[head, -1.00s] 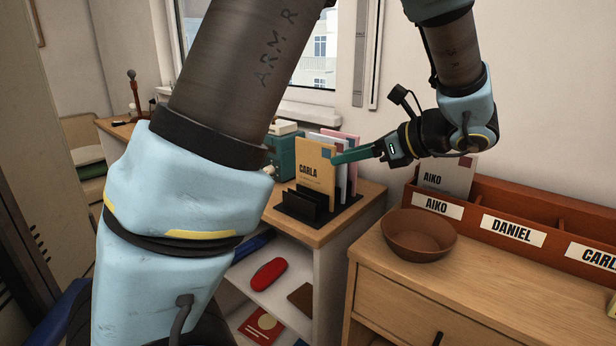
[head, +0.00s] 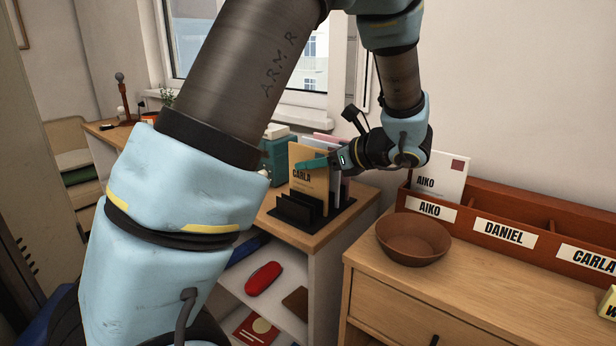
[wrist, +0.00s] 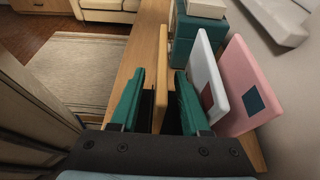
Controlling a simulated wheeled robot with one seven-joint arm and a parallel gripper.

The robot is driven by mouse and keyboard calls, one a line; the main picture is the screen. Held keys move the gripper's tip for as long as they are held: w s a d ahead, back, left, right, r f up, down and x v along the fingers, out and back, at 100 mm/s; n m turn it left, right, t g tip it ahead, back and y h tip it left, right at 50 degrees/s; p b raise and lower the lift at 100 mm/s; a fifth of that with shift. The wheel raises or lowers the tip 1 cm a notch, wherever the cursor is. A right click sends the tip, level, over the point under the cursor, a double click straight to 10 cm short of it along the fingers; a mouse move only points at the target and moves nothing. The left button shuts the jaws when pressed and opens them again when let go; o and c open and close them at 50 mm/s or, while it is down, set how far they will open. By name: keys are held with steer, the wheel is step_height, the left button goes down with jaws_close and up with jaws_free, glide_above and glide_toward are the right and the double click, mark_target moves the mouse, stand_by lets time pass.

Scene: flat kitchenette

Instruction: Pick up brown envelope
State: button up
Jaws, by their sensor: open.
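The brown envelope (head: 309,179), marked CARLA, stands upright in a black rack (head: 298,212) on the wooden shelf top. In the wrist view the brown envelope (wrist: 162,75) shows edge-on between my two green fingers. My gripper (wrist: 160,98) is open, with one finger on each side of the envelope; the left finger has a visible gap to it. In the head view my gripper (head: 312,164) overlaps the envelope's upper part. A white envelope (wrist: 208,80) stands just right of my right finger, and a pink envelope (wrist: 246,85) stands beyond it.
A teal box (head: 279,158) stands behind the rack. To the right, a brown bowl (head: 413,242) sits on the wooden cabinet, before a sorter (head: 462,223) with name labels holding an AIKO envelope (head: 441,172). A red object (head: 263,278) lies on the lower shelf.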

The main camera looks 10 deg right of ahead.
steer(key=shift+x, duration=0.75)
jaws_close()
